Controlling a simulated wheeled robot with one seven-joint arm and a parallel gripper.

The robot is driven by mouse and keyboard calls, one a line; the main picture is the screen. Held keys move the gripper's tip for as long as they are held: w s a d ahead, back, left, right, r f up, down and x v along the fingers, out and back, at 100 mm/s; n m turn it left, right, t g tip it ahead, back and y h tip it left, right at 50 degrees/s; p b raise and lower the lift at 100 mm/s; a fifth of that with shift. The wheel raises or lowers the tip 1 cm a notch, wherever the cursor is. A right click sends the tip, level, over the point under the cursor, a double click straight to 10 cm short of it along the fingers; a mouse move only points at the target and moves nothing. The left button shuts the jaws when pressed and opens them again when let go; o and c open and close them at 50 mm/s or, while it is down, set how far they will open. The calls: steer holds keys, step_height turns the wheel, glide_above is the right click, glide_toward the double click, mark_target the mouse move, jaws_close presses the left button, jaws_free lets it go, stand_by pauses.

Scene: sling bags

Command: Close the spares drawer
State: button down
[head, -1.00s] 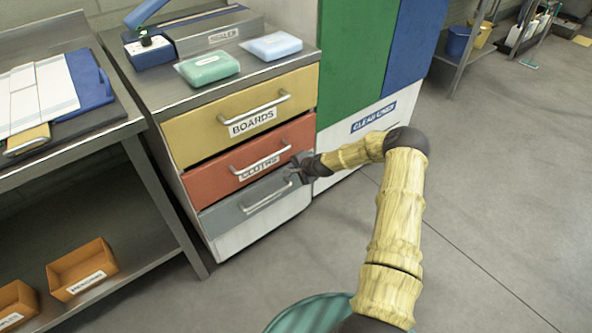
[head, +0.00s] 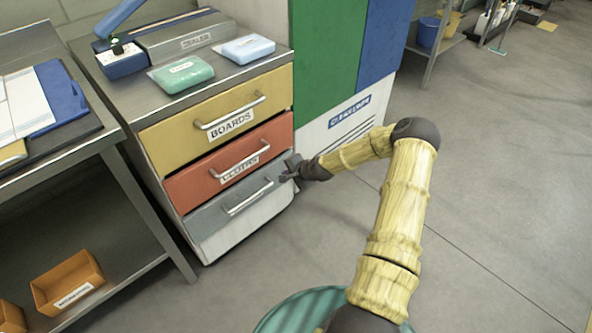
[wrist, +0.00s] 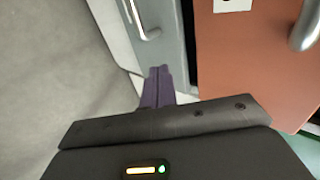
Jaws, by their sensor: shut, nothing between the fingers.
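The grey bottom drawer (head: 218,217) is in the cabinet at centre left in the head view, below the red drawer (head: 200,184) marked CLOTHS. No label is readable on the grey front, and no drawer interior shows; I cannot tell if it is fully flush. Its bar handle (head: 249,197) also shows in the wrist view (wrist: 139,20). My gripper (head: 287,177) is at the right end of the grey front, right of the handle. In the wrist view its dark purple fingers (wrist: 158,72) are together and empty, pointing at the grey front (wrist: 172,40). Contact cannot be told.
The yellow BOARDS drawer (head: 180,140) is above. A steel bench (head: 130,185) with an orange bin (head: 68,280) stands left. A green and blue cabinet (head: 325,60) adjoins the drawers on the right. The floor (head: 500,190) to the right is clear.

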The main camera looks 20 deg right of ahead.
steer(key=p+v, duration=0.1)
steer(key=v, duration=0.4)
steer(key=shift+s, duration=0.1)
steer(key=shift+d, duration=0.1)
steer(key=s+a+r+n+g+h, duration=0.1)
steer(key=s+a+r+n+g, duration=0.1)
steer(key=s+a+r+n, duration=0.45)
steer(key=s+a+r+n+g+h, duration=0.1)
steer(key=s+a+r+n+g, duration=0.15)
steer(key=s+r, duration=0.75)
steer(key=s+a+r+n+g+h, duration=0.15)
steer(key=s+a+r+n, duration=0.3)
steer(key=s, duration=0.65)
steer(key=w+r+p+v, duration=0.1)
steer(key=w+p+v, duration=0.2)
steer(key=p+v, duration=1.1)
steer(key=w+p+v, duration=0.4)
steer(key=p+v, duration=1.1)
steer(key=shift+w+d+r, duration=0.15)
steer(key=shift+d+r, duration=0.4)
steer(key=shift+r, duration=0.1)
